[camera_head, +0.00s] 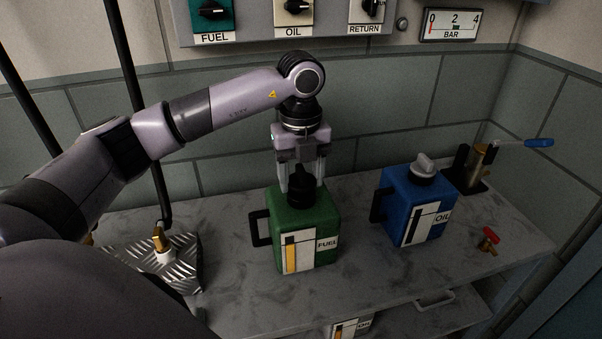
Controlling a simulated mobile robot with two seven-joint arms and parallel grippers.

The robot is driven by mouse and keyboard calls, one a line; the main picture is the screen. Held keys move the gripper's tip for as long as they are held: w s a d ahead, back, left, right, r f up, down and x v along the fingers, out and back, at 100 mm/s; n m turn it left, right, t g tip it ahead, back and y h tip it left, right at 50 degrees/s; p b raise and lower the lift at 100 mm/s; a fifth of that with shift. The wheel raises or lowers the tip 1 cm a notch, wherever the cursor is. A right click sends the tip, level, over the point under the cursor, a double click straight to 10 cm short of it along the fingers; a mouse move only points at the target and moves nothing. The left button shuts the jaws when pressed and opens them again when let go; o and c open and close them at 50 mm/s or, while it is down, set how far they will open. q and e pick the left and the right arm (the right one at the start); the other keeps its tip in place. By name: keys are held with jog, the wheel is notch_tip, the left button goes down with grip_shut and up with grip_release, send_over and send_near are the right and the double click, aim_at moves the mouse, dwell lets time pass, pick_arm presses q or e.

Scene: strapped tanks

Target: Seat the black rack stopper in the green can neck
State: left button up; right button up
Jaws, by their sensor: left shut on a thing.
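The green can (305,230), labelled FUEL, stands upright on the grey bench with its black handle to the left. My left gripper (301,178) points straight down above the can's top. It is shut on the black stopper (300,190), which is at the can's neck. The neck itself is hidden behind the stopper and fingers, so I cannot tell how deep the stopper sits. My right gripper is not in view.
A blue OIL can (414,205) with a grey cap stands to the right. A metal tread plate (150,262) lies at left. A switch panel (290,30) hangs behind.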

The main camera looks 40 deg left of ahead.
aim_at(301, 168)
pick_arm(q)
jog(key=shift+f+b, duration=0.3)
jog(key=shift+f, duration=0.2)
jog(key=o, duration=1.1)
jog(key=shift+o, duration=0.2)
jog(key=shift+r, duration=3.55)
